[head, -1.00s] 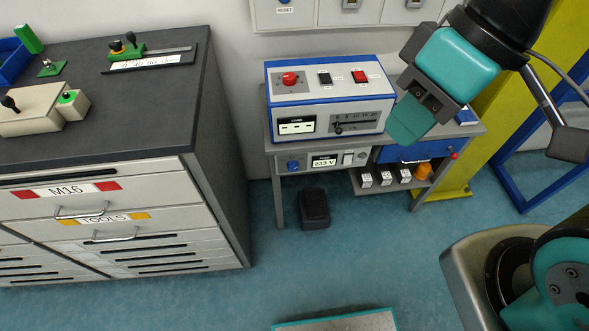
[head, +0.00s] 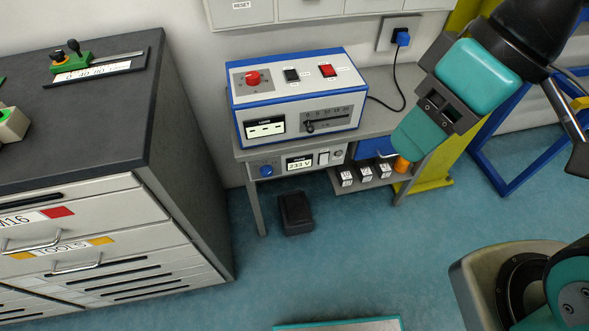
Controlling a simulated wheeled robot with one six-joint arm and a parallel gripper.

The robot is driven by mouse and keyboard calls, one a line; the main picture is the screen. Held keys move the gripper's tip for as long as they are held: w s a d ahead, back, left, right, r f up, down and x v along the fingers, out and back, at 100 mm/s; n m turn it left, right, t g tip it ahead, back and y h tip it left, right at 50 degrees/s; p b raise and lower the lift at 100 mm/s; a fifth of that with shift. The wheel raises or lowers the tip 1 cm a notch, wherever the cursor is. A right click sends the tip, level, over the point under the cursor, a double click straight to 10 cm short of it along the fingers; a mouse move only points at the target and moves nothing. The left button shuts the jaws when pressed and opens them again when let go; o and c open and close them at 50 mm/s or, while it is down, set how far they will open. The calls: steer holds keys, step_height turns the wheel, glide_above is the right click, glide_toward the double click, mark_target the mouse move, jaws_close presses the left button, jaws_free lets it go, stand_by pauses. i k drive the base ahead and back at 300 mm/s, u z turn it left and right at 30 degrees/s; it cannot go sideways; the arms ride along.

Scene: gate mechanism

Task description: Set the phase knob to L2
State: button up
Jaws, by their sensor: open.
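A blue round knob (head: 266,170) sits on the lower front panel of the bench, left of a display reading 233 V (head: 299,163). A red round knob (head: 253,78) is on top of the blue-and-white box (head: 288,104) above it. Markings around both knobs are too small to read, so I cannot tell which is the phase knob or its setting. My gripper (head: 408,146), with teal fingers, hangs at the right in front of the bench's right end. It is open, seems empty, and appears apart from both knobs.
A grey drawer cabinet (head: 170,190) stands at the left. The box also carries a black switch (head: 291,75), a red switch (head: 327,70) and a slider (head: 310,127). A black pedal-like block (head: 295,213) lies under the bench.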

mark_target(266, 171)
steer(key=z, duration=2.45)
steer(key=k, duration=0.4)
steer(key=u, duration=2.75)
